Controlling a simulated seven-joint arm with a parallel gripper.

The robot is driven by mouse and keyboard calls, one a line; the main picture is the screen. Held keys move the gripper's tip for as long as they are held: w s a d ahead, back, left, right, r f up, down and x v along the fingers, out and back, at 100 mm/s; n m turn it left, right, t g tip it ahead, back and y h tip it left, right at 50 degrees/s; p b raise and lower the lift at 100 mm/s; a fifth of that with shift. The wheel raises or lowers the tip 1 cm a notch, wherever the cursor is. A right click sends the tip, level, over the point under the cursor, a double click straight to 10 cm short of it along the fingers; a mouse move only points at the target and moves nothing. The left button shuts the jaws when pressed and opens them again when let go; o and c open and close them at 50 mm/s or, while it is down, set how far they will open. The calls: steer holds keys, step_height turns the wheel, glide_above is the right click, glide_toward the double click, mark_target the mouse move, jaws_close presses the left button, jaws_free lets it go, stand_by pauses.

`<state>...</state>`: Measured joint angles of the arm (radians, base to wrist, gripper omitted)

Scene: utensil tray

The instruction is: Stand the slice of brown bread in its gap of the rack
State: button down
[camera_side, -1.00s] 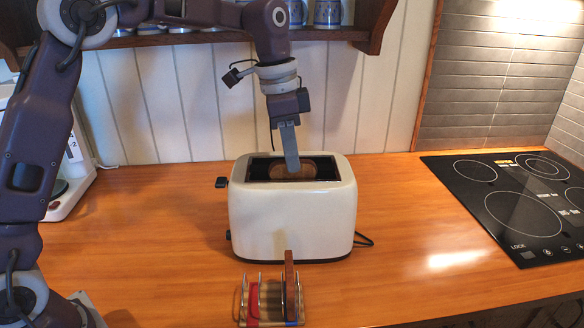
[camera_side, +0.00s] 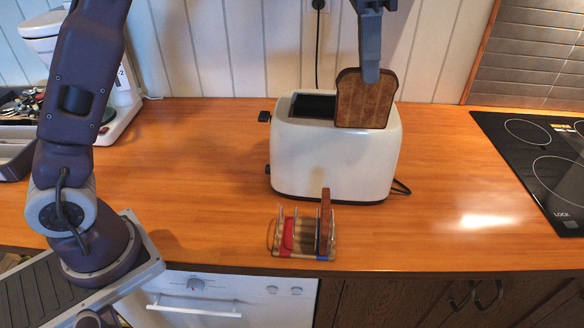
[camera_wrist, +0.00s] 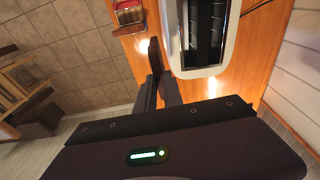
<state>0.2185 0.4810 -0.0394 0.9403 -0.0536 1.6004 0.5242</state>
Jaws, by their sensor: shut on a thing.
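The slice of brown bread (camera_side: 364,102) is upright, its broad face to the side camera, above the right part of the toaster. My gripper (camera_side: 370,74) points down and is shut on its top edge. In the wrist view the slice (camera_wrist: 155,54) shows nearly edge-on beyond my fingers (camera_wrist: 158,90). The rack (camera_side: 303,253) stands on the counter in front of the toaster, with thin wire dividers, a red mark at left and a blue mark at right. Another brown slice (camera_side: 325,220) stands in its right part. The rack (camera_wrist: 128,14) is also at the top of the wrist view.
The cream toaster (camera_side: 332,160) stands behind the rack, its visible slot dark and empty-looking. A black cooktop (camera_side: 545,165) is at the right. The wooden counter (camera_side: 205,175) is clear left of the toaster. The counter's front edge runs close to the rack.

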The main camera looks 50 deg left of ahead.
steer(key=s+d+f, duration=0.3)
steer(key=s+d, duration=0.9)
steer(key=a+f+m+g, duration=0.1)
steer(key=a+f+m, duration=0.2)
steer(key=a+m, duration=0.55)
steer(key=a+f+m+g, duration=0.2)
steer(key=a+f+m, duration=0.2)
steer(key=a+m, duration=0.45)
step_height(320, 180, down, 10)
steer(key=d+m, duration=0.1)
steer(key=shift+s+d+m, duration=0.3)
steer(key=shift+s, duration=0.15)
steer(key=c, duration=1.9)
jaws_free()
steer(key=shift+f, duration=0.15)
steer(key=o, duration=0.4)
